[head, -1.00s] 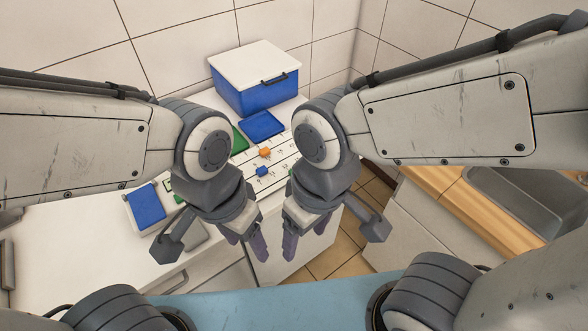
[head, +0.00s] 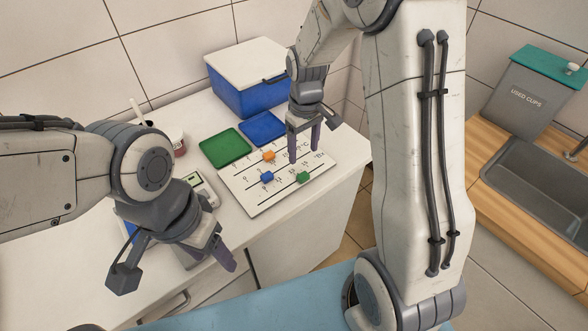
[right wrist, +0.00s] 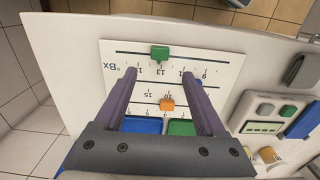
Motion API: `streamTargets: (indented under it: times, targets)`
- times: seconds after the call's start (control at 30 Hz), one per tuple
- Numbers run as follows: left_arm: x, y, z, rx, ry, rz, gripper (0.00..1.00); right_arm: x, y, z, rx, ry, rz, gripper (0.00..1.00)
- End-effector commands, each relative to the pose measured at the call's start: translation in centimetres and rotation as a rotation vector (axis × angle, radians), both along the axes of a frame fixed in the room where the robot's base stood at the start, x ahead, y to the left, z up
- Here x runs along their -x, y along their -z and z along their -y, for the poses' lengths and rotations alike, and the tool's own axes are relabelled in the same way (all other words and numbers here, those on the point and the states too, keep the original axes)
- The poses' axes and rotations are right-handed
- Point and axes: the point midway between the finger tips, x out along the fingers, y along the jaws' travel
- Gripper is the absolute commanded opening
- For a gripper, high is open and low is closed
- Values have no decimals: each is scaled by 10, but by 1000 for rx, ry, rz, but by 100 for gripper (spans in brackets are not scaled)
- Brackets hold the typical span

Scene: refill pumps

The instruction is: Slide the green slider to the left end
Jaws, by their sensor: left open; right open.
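The green slider (head: 303,177) sits on the front line of the white scale board (head: 250,204), right of that line's middle. It also shows in the right wrist view (right wrist: 160,53), beyond my fingertips. The orange slider (head: 268,156) is on the back line and the blue slider (head: 266,177) on the middle line. My right gripper (head: 304,157) is open, pointing down over the board's right part, with nothing between its fingers; the green slider is in front of it. My left gripper (head: 228,258) hangs empty in front of the counter, away from the board.
A green tray (head: 225,148) and a blue tray (head: 262,127) lie behind the board, before a blue box with a white lid (head: 243,93). A small device (head: 202,190) and a cup (head: 172,140) stand to the left. A sink (head: 530,185) is at the right.

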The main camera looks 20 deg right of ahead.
Motion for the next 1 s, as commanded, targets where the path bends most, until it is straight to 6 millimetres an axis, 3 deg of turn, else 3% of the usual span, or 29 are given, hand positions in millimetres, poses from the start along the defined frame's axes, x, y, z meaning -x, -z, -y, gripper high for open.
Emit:
streamTargets:
  times: [0.3,0.5,0.9,1.0]
  targets:
    - [0,-8,0,0,0,0,60,3,58,1,0,3,-8,72]
    - [0,-11,0,0,0,0,60,2,84,0,-1,1,-4,72]
    - [0,-11,0,0,0,0,60,1,92,-1,-1,-1,0,72]
    - [0,-11,0,0,0,0,60,1,92,-2,-1,-1,0,34]
